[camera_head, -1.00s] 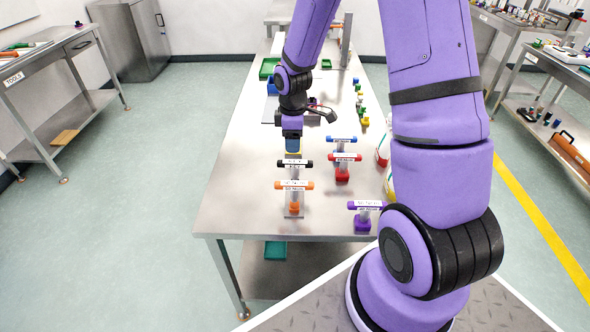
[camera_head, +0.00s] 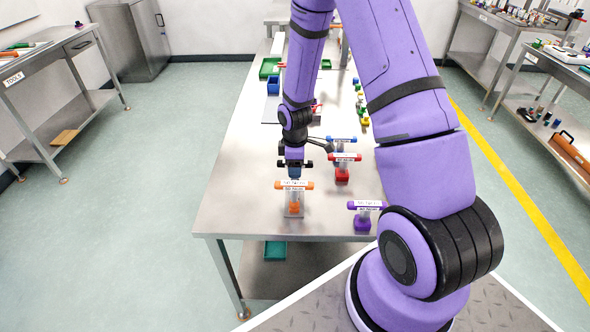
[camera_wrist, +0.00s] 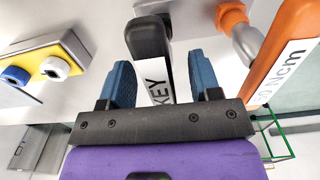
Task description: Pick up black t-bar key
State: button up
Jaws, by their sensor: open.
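The black t-bar key (camera_head: 309,164) stands on the metal table, with black ends showing at both sides of my gripper (camera_head: 294,172) in the head view. Its middle is hidden behind the gripper there. In the wrist view the black key (camera_wrist: 148,38), with a white label reading "KEY", lies between the two blue fingers of my gripper (camera_wrist: 166,84). The fingers are open, with a gap on each side of the bar. An orange t-bar tool (camera_head: 294,186) stands just in front of the key.
A red t-bar tool (camera_head: 345,157), a blue one (camera_head: 342,138) and a purple one (camera_head: 366,205) stand to the right. The table's left side (camera_head: 240,190) is clear.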

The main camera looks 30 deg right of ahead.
jog(key=shift+f, duration=0.45)
grip_shut()
jog(key=shift+r, duration=0.1)
